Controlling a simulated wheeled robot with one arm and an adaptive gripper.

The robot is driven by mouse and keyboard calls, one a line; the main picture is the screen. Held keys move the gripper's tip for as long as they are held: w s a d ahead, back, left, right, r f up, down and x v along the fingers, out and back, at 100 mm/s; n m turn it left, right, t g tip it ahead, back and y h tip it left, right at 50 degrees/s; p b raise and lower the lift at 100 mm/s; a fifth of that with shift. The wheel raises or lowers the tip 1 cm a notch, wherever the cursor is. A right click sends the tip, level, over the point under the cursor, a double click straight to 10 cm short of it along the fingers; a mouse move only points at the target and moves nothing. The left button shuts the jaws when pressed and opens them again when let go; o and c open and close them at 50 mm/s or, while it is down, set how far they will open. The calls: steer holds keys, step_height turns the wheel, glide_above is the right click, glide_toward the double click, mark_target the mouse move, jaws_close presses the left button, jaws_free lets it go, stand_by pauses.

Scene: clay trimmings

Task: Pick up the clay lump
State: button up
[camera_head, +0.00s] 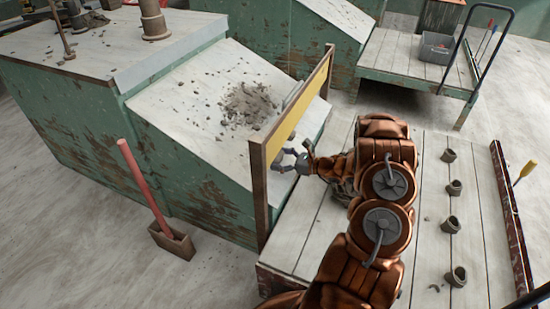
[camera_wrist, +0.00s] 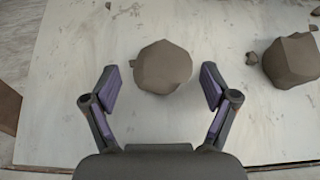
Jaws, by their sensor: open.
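A grey-brown, faceted clay lump (camera_wrist: 162,66) lies on a pale, dusty surface in the wrist view. My gripper (camera_wrist: 160,88) is open, with one finger to the left of this lump and one to the right. There are gaps on both sides, and neither finger visibly touches it. A second, similar lump (camera_wrist: 290,62) lies further right, outside the fingers. In the head view my gripper (camera_head: 288,160) is beside the yellow-faced board, over the lower part of the sloped panel. I cannot pick out the lump at the gripper there.
The framed board (camera_head: 292,112) stands close to my gripper. A pile of clay crumbs (camera_head: 249,104) lies on the sloped panel (camera_head: 190,105). A red-handled tool (camera_head: 146,185) stands on the floor at left.

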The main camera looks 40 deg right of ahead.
steer(key=c, duration=1.4)
steer(key=shift+o, duration=0.2)
steer(key=shift+r, duration=0.1)
